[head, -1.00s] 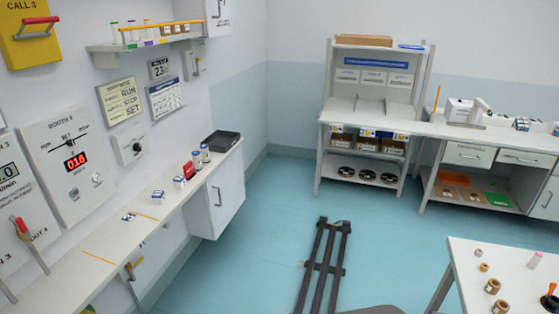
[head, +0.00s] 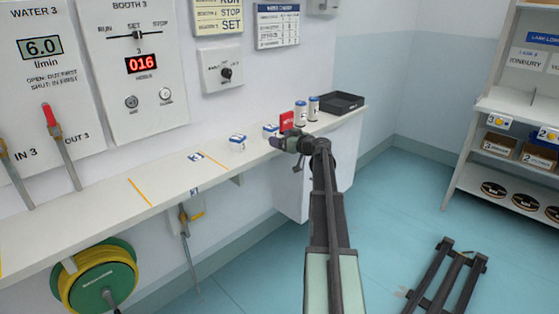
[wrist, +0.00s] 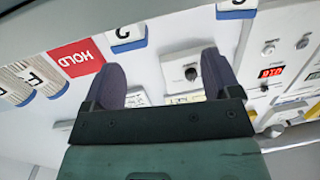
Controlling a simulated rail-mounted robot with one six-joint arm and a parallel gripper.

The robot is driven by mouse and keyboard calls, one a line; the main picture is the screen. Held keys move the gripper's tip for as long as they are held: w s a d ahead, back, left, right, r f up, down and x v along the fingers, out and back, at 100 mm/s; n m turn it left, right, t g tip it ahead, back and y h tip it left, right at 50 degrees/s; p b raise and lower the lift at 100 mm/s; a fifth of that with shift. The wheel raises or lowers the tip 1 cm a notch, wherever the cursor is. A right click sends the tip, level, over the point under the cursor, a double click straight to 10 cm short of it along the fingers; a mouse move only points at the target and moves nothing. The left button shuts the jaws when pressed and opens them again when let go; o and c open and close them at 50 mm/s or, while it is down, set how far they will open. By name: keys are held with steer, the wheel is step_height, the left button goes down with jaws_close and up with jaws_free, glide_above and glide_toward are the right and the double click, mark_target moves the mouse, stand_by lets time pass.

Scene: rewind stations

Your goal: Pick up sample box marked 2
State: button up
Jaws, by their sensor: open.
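Two small white sample boxes with blue edges stand on the wall shelf: one left of my gripper (head: 237,142), and one just beside it, partly hidden (head: 269,130). My gripper (head: 287,143) is at the shelf's front edge, close to the second box. In the wrist view my gripper (wrist: 160,78) is open, with nothing between its two dark fingers. One box (wrist: 128,38) shows beyond the left finger, with a dark mark I cannot read surely. Another box (wrist: 236,8) shows at the top right, its mark cut off.
A red HOLD block (head: 287,120), two white bottles (head: 300,114) (head: 313,108) and a black tray (head: 342,103) stand along the shelf (head: 110,200) to the right. The shelf to the left is mostly bare, with orange lines. A hose reel (head: 97,280) hangs below.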

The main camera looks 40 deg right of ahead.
mark_target(275, 129)
steer(key=d+t+h, duration=0.1)
steer(key=d, duration=0.3)
steer(key=w, duration=0.3)
steer(key=w+a, duration=0.1)
steer(key=w, duration=0.6)
steer(key=shift+a, duration=0.2)
steer(key=c, duration=1)
steer(key=shift+c, duration=0.2)
steer(key=shift+s, duration=0.15)
